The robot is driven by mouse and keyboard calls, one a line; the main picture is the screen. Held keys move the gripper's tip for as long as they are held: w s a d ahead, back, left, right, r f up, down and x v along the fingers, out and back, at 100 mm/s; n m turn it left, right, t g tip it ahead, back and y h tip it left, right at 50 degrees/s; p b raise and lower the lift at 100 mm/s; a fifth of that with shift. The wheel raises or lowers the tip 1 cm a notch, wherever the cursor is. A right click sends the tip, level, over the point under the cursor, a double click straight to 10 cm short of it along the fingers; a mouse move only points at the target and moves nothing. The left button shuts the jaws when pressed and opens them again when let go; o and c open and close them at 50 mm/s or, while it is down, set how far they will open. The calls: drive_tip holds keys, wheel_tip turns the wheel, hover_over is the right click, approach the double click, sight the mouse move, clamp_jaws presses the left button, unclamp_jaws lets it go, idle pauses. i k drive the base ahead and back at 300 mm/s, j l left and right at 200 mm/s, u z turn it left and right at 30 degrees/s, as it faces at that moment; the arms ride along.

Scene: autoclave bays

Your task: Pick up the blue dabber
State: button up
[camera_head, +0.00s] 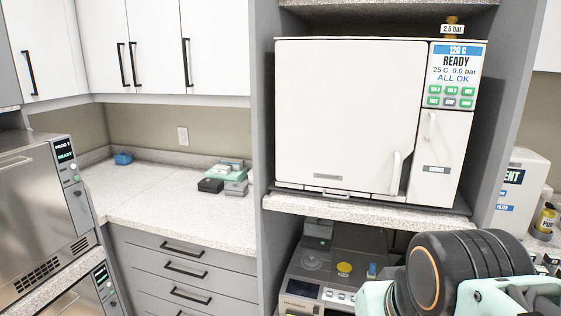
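A small upright blue object (372,270) stands on the dark-topped machine in the lower bay, to the right of a yellow disc. It may be the blue dabber, but it is too small to be sure. Another blue item (123,158), low and blocky, lies on the far-left counter near the back corner. My arm fills the lower right corner, close to the camera, and hides part of the lower bay. My gripper's fingers do not show.
A white autoclave (345,115) sits on a speckled shelf above the dark-topped machine (318,262). Small boxes (222,178) stand on the left counter (160,200), which is otherwise mostly clear. A steel autoclave (35,205) is at far left. Bottles and a white container (517,190) stand right.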

sight(370, 272)
drive_tip(key=z, duration=0.5)
drive_tip(key=k+z, duration=0.15)
drive_tip(key=k, duration=0.5)
drive_tip(key=z, duration=1.25)
drive_tip(key=i+j+z, duration=0.1)
drive_tip(key=j+z, duration=0.2)
drive_tip(key=j, duration=0.3)
drive_tip(key=i+j, duration=0.1)
drive_tip(key=j, duration=1.3)
drive_tip(key=i+u, duration=0.05)
